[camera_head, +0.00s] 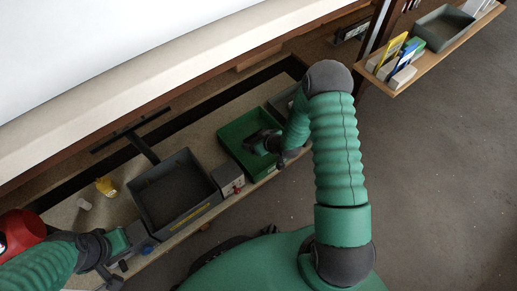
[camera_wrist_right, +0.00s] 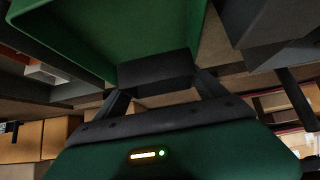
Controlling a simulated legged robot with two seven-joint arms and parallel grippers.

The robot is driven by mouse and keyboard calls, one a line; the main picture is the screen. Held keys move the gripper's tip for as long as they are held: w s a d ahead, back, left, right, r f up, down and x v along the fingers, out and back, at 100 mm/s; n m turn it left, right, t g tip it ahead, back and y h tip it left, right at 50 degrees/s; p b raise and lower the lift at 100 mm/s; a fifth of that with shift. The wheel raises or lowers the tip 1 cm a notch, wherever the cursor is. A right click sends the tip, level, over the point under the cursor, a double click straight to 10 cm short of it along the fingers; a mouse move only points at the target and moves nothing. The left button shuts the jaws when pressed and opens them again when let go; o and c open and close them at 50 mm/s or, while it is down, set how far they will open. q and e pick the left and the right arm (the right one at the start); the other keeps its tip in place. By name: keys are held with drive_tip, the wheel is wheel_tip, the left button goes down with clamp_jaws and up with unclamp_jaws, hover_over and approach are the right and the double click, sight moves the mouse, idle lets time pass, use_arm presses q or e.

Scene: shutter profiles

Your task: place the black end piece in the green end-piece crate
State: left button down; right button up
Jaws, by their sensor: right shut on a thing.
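The green end-piece crate (camera_head: 231,130) stands on the bench in the middle of the head view. In the right wrist view its green wall (camera_wrist_right: 150,25) fills the upper left. My right gripper (camera_head: 256,141) is over this crate. In the right wrist view its fingers are shut on a black block, the black end piece (camera_wrist_right: 155,68), seen in front of the crate. I cannot tell whether the piece touches the crate floor. My left gripper (camera_head: 114,270) is low at the left over the bench edge; its jaws are too small and dark to read.
A large grey crate (camera_head: 172,190) stands left of the green one, with a small grey box (camera_head: 228,179) between them. Another grey crate (camera_head: 283,101) is right of it. A yellow item (camera_head: 105,186) lies at the left. A shelf (camera_head: 428,66) with holders is at upper right.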

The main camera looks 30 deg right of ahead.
drive_tip(key=f+b, duration=0.2)
drive_tip(key=f, duration=0.2)
drive_tip(key=f+b, duration=0.3)
drive_tip(key=f, duration=0.1)
drive_tip(key=d+f+b, duration=0.1)
drive_tip(key=f+b, duration=0.1)
drive_tip(key=f, duration=0.3)
drive_tip(key=shift+s, duration=0.35)
drive_tip(key=shift+r, duration=0.3)
drive_tip(key=shift+f, duration=0.3)
drive_tip(key=o, duration=1.2)
drive_tip(key=shift+o, duration=1.3)
drive_tip(key=shift+s, duration=0.1)
drive_tip(key=shift+a, duration=0.1)
